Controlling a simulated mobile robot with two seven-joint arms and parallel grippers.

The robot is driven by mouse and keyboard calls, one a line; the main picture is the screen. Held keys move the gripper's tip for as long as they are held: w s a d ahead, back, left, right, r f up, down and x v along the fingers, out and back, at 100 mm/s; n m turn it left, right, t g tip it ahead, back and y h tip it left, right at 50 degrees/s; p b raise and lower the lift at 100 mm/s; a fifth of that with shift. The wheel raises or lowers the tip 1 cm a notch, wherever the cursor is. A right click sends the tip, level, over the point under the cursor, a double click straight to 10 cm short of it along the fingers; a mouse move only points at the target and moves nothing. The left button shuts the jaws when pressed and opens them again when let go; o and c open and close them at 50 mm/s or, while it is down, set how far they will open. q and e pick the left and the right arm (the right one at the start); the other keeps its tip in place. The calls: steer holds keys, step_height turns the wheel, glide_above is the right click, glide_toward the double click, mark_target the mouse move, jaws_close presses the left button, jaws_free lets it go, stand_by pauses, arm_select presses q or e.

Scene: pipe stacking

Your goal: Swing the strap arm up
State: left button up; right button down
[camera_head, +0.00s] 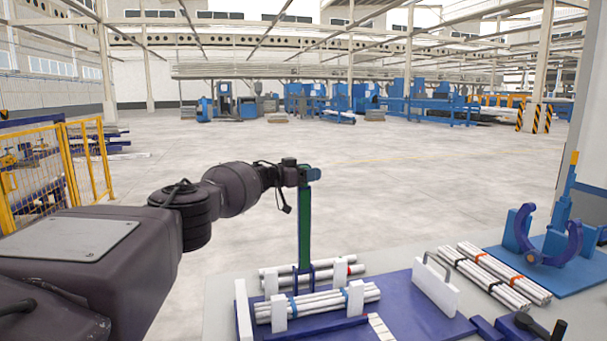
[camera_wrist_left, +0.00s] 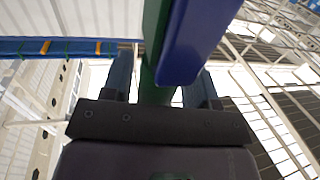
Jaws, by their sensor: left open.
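The strap arm (camera_head: 304,228) is a slim green and blue bar. It stands about upright above the pipe bundle (camera_head: 318,303) in the blue and white cradle (camera_head: 279,313). My left gripper (camera_head: 308,174) is at the bar's top end. In the left wrist view, its two dark fingers (camera_wrist_left: 165,78) are apart, with the strap arm (camera_wrist_left: 150,65) rising between them. I cannot tell whether either finger touches the bar. The bar's lower end is partly hidden by the pipes and white posts. My right gripper is not in view.
A white handled plate (camera_head: 436,288) stands right of the cradle on the blue base. Strapped pipe bundles (camera_head: 497,276) lie further right, beside a blue stand (camera_head: 543,240) with a curved holder. A black-handled tool (camera_head: 530,325) lies at the front right. Open floor lies behind the table.

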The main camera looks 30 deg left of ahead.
arm_select(q)
steer(key=shift+s+a, duration=0.1)
steer(key=shift+s+a+p, duration=0.15)
steer(key=shift+s+p, duration=0.05)
steer(key=shift+p, duration=0.15)
steer(key=p+v, duration=0.2)
steer(key=v, duration=0.8)
stand_by(0.3)
steer(key=shift+s, duration=0.1)
